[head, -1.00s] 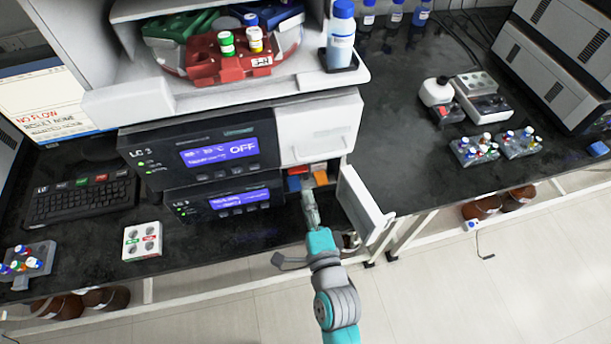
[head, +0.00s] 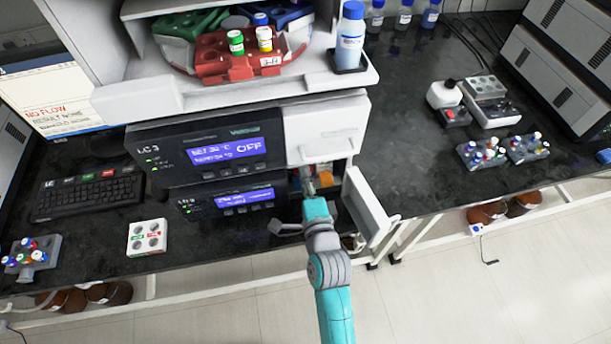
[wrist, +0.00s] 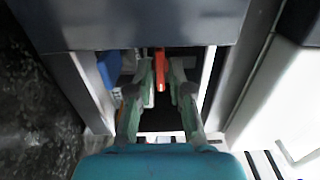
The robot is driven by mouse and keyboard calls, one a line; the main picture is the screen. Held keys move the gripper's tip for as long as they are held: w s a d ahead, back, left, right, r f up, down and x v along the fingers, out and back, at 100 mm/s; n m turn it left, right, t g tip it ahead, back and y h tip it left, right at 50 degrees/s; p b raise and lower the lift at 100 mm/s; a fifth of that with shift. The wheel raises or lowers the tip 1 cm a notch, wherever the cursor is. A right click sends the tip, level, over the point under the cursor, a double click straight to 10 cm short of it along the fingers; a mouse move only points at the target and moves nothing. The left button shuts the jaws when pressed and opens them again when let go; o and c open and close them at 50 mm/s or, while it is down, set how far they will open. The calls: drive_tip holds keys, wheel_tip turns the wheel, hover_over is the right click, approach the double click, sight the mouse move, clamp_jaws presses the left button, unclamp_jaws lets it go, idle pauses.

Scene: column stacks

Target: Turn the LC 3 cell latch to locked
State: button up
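The LC 3 unit (head: 205,150) stands on the bench, with an open compartment at its lower right. My gripper (head: 310,180) reaches into this compartment in the head view. In the wrist view, my gripper (wrist: 161,68) has its two fingers apart. A narrow orange-red lever (wrist: 160,62), seemingly the cell latch, hangs upright between the fingertips. I cannot tell whether either finger touches it. In the head view an orange part (head: 324,181) shows beside the gripper. The fingers and arm hide much of the compartment.
The compartment's white door (head: 370,206) stands open just right of my arm. A blue part (wrist: 109,68) lies left of the fingers inside. A shelf with a red vial rack (head: 238,66) overhangs above. A white block (head: 147,237) sits on the bench at left.

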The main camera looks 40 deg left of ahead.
clamp_jaws()
drive_tip(key=n, duration=0.3)
drive_tip(key=shift+n, duration=0.4)
drive_tip(key=n, duration=0.5)
drive_tip(key=shift+n, duration=0.3)
drive_tip(key=n, duration=0.4)
drive_tip(key=shift+n, duration=2.4)
